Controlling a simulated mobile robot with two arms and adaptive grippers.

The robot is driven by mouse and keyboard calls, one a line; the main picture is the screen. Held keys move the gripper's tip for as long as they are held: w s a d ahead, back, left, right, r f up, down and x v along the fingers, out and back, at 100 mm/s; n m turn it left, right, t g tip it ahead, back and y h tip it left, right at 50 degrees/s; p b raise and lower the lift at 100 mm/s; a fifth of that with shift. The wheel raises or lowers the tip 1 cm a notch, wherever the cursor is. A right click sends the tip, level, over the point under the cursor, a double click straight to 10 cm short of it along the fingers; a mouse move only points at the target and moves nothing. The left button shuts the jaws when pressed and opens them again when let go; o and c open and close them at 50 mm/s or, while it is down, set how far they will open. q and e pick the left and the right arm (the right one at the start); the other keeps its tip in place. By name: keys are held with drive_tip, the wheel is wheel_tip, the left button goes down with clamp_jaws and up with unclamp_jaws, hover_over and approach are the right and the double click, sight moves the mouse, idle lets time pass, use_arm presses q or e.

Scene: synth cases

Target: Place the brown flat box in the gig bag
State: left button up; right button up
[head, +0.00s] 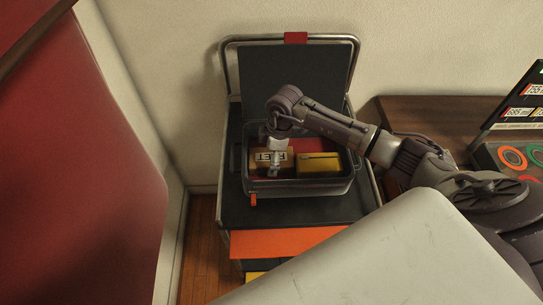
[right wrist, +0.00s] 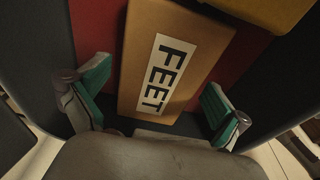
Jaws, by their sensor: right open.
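The brown flat box (head: 257,158) has a white label reading FEET and lies inside a dark open container (head: 315,188). I cannot tell for sure whether this container is the gig bag. In the right wrist view the brown flat box (right wrist: 185,35) fills the middle, over a red surface. My right gripper (right wrist: 156,85) is open, with one green-padded finger on each side of the box's near end. In the head view my right gripper (head: 272,168) reaches down over the box and partly hides it. My left gripper is not in view.
A yellow box (head: 320,163) lies beside the brown box in the container. A dark upright panel in a metal frame (head: 226,62) stands behind. A wooden table (head: 425,112) is at right, a red panel (head: 70,160) at left. An orange piece (head: 285,242) shows in front.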

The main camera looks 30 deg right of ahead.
drive_tip(key=shift+r, duration=0.2)
wheel_tip(320, 180, up, 12)
drive_tip(key=d, duration=0.1)
drive_tip(key=shift+s+d+f, duration=0.15)
drive_tip(key=shift+s+d, duration=0.15)
drive_tip(key=shift+s, duration=0.1)
idle(1.0)
